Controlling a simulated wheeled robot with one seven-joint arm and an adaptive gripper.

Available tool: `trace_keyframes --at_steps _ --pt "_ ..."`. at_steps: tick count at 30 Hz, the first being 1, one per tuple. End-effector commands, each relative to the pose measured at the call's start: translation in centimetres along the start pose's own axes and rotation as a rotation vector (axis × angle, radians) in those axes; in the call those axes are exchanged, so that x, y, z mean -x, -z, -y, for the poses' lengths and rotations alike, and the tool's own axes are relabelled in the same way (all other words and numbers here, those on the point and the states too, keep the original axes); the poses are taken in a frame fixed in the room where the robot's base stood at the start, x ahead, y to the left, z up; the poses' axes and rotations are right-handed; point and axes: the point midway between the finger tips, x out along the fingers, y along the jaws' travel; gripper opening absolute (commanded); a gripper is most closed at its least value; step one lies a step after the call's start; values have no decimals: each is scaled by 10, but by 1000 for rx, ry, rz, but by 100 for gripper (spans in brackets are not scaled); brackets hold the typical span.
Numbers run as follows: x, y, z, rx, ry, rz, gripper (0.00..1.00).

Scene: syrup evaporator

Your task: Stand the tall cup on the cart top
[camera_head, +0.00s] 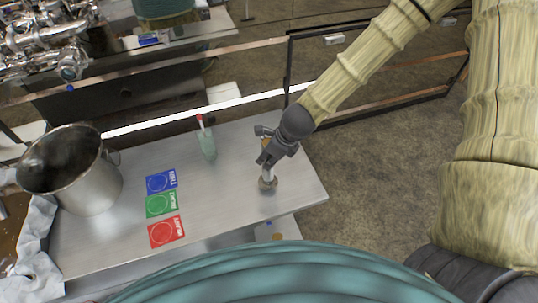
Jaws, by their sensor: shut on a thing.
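My gripper (265,160) points down over the right part of the grey metal cart top (232,195). It is shut on a slim, pale and brownish thing, which looks like the tall cup (267,183). The held cup looks about upright, with its round lower end showing below the fingers. The fingers hide much of its upper part. I cannot tell whether its bottom touches the cart top or hangs just above it.
A pale green bottle (207,146) with a red top stands left of my gripper. Blue (160,182), green (160,204) and red (166,232) cards lie in a column. A large metal pot (90,185) stands at the left. The front right of the cart top is clear.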

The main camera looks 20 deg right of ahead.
Motion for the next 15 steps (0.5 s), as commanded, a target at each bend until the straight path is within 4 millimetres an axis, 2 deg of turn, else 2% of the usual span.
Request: trace_keyframes --at_steps 15 --pt "-24 10 0 0 1 1 0"
